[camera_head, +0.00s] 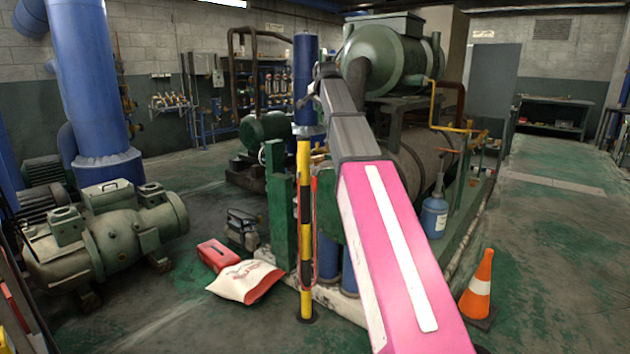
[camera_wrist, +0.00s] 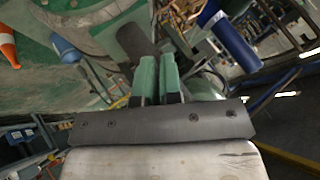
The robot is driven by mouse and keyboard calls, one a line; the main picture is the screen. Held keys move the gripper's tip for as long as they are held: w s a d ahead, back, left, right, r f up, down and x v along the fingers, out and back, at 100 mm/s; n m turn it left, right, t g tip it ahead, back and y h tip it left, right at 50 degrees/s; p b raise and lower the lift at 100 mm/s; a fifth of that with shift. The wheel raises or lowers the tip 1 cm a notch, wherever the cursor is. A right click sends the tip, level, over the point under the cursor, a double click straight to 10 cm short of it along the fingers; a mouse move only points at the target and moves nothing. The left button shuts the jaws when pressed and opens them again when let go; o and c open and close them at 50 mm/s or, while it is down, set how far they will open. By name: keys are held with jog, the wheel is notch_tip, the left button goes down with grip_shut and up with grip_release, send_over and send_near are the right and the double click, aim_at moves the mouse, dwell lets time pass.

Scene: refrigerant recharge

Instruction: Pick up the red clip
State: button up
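I cannot make out a red clip for certain in either view. A thin red line (camera_head: 314,225), perhaps a cable or hose, hangs beside the yellow-and-black post in the head view; no clip shape is clear on it. My gripper (camera_wrist: 158,62) shows in the wrist view as two green fingers side by side beyond a dark plate. They look close together, with nothing visibly held. The gap between the tips is too small to judge.
The yellow-and-black post (camera_head: 304,215) stands by green machinery. A white-and-red bag (camera_head: 246,282) and a red box (camera_head: 218,254) lie on the floor. A blue bottle (camera_head: 434,216) and an orange cone (camera_head: 479,286) are on the right. The floor at far right is clear.

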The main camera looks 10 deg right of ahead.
jog(key=o, duration=0.5)
jog(key=shift+f, duration=0.3)
jog(key=o, duration=0.3)
jog(key=f+m+y, duration=0.1)
jog(key=f, duration=0.2)
jog(key=w+a+f+m+y, duration=0.1)
jog(key=f, duration=0.2)
jog(key=f+y, duration=0.2)
jog(key=f, duration=0.2)
jog(key=shift+w+a+m, duration=0.15)
jog(key=shift+a+m, duration=0.1)
jog(key=shift+m, duration=0.15)
jog(key=shift+o, duration=0.2)
jog(key=m+t+y, duration=0.6)
jog(key=m, duration=1.1)
send_near(316, 182)
jog(key=r, duration=0.1)
jog(key=shift+f+x, duration=0.2)
jog(key=shift+x, duration=1.7)
jog(key=shift+f+x, duration=0.2)
jog(key=shift+x, duration=1.65)
jog(key=shift+f+x, duration=0.2)
jog(key=shift+x, duration=1.7)
